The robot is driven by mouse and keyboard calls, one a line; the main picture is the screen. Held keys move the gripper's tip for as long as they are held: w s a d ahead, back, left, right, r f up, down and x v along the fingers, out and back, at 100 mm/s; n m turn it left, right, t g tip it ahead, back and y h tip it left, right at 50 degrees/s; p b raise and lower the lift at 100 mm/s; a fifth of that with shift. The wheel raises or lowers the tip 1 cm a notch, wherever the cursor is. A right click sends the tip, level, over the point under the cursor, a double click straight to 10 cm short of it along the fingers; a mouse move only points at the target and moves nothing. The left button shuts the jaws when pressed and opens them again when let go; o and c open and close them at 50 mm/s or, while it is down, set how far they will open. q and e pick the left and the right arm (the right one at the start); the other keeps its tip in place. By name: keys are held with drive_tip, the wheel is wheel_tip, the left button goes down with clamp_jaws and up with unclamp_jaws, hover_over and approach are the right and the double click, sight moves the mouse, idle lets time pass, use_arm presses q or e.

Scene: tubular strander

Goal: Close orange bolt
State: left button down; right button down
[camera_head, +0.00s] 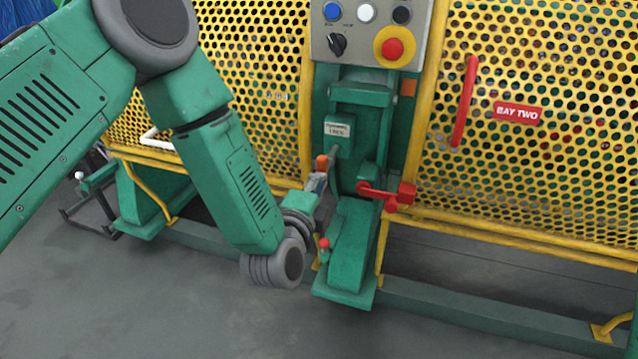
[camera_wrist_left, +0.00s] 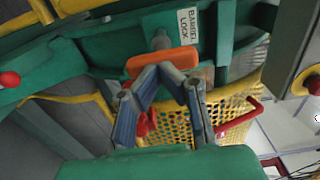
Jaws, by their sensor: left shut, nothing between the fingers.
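The orange bolt (camera_head: 321,163) shows as a small orange handle on a grey rod at the green centre post, below a white plate. In the left wrist view the orange handle (camera_wrist_left: 162,64) lies across the picture under a plate reading "BARREL LOCK" (camera_wrist_left: 188,26). My left gripper (camera_head: 317,181) is just below the handle in the head view. In the left wrist view its fingertips (camera_wrist_left: 161,77) come together right at the handle's edge. The gripper is shut with nothing between its fingers; whether the tips touch the handle I cannot tell. My right gripper is not in view.
A red lever (camera_head: 385,192) sticks out right of the bolt. A red-knobbed pin (camera_head: 324,244) stands lower on the post. Yellow perforated guards (camera_head: 545,120) flank the post, one with a red handle (camera_head: 465,100). A control box (camera_head: 370,30) is above. Grey floor in front is clear.

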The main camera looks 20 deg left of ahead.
sight(327, 165)
use_arm(q)
drive_tip(key=w+p, duration=0.1)
drive_tip(key=w, duration=0.4)
drive_tip(key=shift+w, duration=0.1)
drive_tip(key=shift+w+r, duration=0.15)
drive_tip(key=shift+w, duration=0.15)
